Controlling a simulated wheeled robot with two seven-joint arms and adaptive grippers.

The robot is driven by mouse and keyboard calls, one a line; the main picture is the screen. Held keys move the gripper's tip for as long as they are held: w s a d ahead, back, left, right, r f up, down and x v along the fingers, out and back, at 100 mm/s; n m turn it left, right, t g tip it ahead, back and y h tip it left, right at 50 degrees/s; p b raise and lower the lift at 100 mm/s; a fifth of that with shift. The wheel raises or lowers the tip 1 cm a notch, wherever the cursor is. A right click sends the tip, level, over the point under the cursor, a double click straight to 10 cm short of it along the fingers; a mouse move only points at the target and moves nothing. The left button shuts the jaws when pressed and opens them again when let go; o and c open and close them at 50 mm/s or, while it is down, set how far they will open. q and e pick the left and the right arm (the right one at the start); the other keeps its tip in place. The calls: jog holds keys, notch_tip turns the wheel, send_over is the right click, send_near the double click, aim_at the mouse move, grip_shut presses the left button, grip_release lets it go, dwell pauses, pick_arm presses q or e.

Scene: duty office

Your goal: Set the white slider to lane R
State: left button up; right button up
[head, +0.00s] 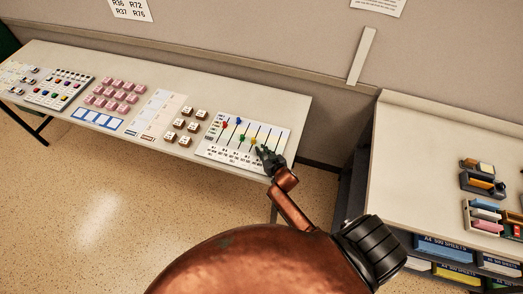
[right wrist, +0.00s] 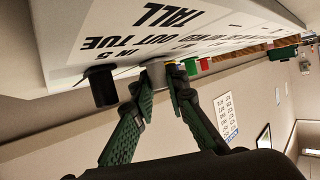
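The slider board (head: 215,150) is a white panel at the right end of the long table, with dark lane slots and coloured knobs. My right gripper (head: 268,158) is at the board's right side and hides part of it. In the right wrist view, the fingertips of my right gripper (right wrist: 160,82) stand close on both sides of a pale grey-white knob, the white slider (right wrist: 156,71), and appear shut on it. A black knob (right wrist: 100,86) stands beside it, outside the fingers. The lane letters are too small to read. My left gripper is not in view.
Brown key blocks (head: 187,125), pink blocks (head: 115,95) and another control panel (head: 58,90) are further left on the table. A red knob (right wrist: 204,64) and a green one are beyond the fingers in the wrist view. A second table (head: 420,150) stands at the right.

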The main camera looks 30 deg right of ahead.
aim_at(271, 131)
grip_shut()
jog(key=shift+w+d, duration=0.25)
jog(key=shift+d, duration=0.05)
jog(key=w+d+b, duration=0.1)
jog(key=w+d, duration=0.2)
jog(key=w+d+b, duration=0.1)
jog(key=w+d, duration=0.2)
jog(key=d, duration=0.1)
jog(key=w+d+b, duration=0.1)
jog(key=w+d, duration=0.2)
jog(key=shift+w+d, duration=0.1)
jog(key=shift+d, duration=0.3)
jog(key=shift+w+d, duration=0.1)
jog(key=shift+d, duration=0.05)
jog(key=shift+r, duration=0.15)
jog(key=shift+d, duration=0.1)
